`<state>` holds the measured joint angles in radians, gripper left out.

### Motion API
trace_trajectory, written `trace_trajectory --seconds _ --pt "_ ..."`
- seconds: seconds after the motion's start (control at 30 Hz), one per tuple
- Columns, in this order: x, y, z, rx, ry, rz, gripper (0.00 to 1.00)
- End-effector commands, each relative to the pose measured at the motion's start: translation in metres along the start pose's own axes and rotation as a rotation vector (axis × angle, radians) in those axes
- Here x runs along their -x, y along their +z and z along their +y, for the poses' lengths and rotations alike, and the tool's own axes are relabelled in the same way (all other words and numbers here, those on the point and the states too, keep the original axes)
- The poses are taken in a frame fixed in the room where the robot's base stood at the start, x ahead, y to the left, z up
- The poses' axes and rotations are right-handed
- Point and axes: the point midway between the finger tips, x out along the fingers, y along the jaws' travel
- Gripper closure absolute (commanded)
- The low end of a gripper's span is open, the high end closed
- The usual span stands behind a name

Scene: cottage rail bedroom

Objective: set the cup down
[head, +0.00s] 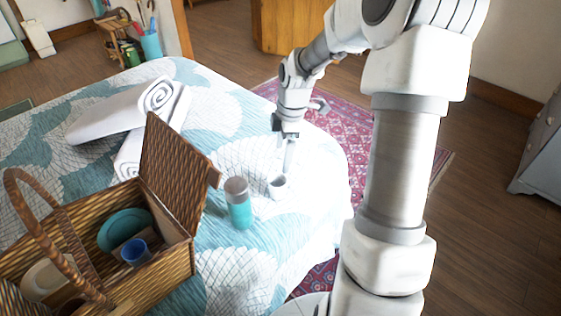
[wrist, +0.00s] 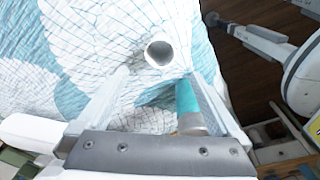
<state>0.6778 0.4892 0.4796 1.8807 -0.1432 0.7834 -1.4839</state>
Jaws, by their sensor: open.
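A small white cup (head: 278,188) stands upright on the bed's patterned quilt, near the right edge of the bed. In the wrist view the cup (wrist: 160,66) is seen from above, with its dark round opening facing up, ahead of and between my fingertips. My gripper (head: 288,162) points down at the cup. It also shows in the wrist view (wrist: 159,78), with its two fingers spread wide on either side and nothing clamped. One finger overlaps the cup's rim in the head view; I cannot tell whether it touches.
A teal bottle with a grey lid (head: 240,213) stands just left of the cup. An open wicker basket (head: 178,262) holds a blue cup (head: 134,251) and teal dishware. Rolled white towels (head: 115,115) lie farther back. Bare quilt lies in front of the cup.

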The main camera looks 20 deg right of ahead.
Motion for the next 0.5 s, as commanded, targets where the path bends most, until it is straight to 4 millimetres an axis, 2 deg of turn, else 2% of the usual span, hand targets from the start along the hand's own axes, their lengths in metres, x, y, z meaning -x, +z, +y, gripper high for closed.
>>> trace_trajectory --seconds 0.03,0.2,0.5 --pt "0.013 0.000 0.000 0.000 0.002 -0.001 0.00" --pt "0.032 0.000 0.000 0.000 0.001 -0.001 0.00" --pt "0.036 0.000 0.000 0.001 -0.001 0.001 0.00"
